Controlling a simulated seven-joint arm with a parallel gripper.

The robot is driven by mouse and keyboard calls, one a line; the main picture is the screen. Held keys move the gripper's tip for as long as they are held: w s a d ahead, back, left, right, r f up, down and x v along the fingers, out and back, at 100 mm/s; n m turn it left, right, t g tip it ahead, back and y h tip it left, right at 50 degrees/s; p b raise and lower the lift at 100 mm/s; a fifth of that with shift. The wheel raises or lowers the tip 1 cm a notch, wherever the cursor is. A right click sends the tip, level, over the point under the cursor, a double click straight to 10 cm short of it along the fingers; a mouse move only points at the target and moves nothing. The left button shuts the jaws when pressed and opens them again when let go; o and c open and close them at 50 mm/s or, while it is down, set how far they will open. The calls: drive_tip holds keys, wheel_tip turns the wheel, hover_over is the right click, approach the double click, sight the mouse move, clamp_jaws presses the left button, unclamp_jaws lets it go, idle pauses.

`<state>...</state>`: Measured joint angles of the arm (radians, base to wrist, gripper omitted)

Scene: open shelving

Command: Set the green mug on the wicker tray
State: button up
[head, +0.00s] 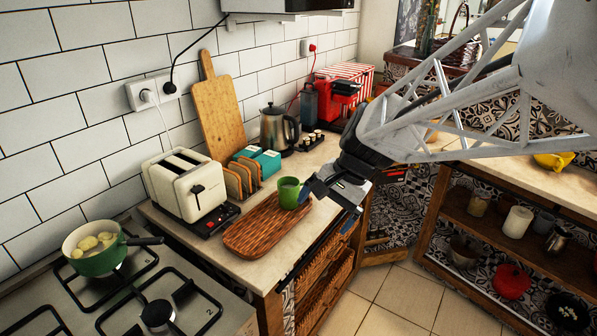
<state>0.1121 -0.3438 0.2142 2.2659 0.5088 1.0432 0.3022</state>
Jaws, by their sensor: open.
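The green mug (289,192) is upright at the far right end of the brown wicker tray (250,236). Its base appears to rest on the tray, inside the end edge. The tray lies on the counter in front of the toaster, and the rest of its surface is empty. My gripper (322,194) is open, just right of the mug and close to it. The mug's right side is close to or overlapped by the near finger, so I cannot tell whether they touch.
A cream toaster (186,184), toast rack (243,178), teal boxes (262,161) and kettle (278,130) line the wall behind the tray. A green pan (97,262) sits on the hob at left. Open shelving (500,226) stands at right across the floor.

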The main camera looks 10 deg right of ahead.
drive_tip(key=s+d+n+t+h, duration=0.1)
drive_tip(key=s+n+h, duration=0.4)
drive_tip(key=s, duration=1)
drive_tip(key=shift+s+d+r+n+t, duration=0.45)
drive_tip(key=shift+d+n, duration=0.45)
drive_tip(key=shift+n, duration=0.4)
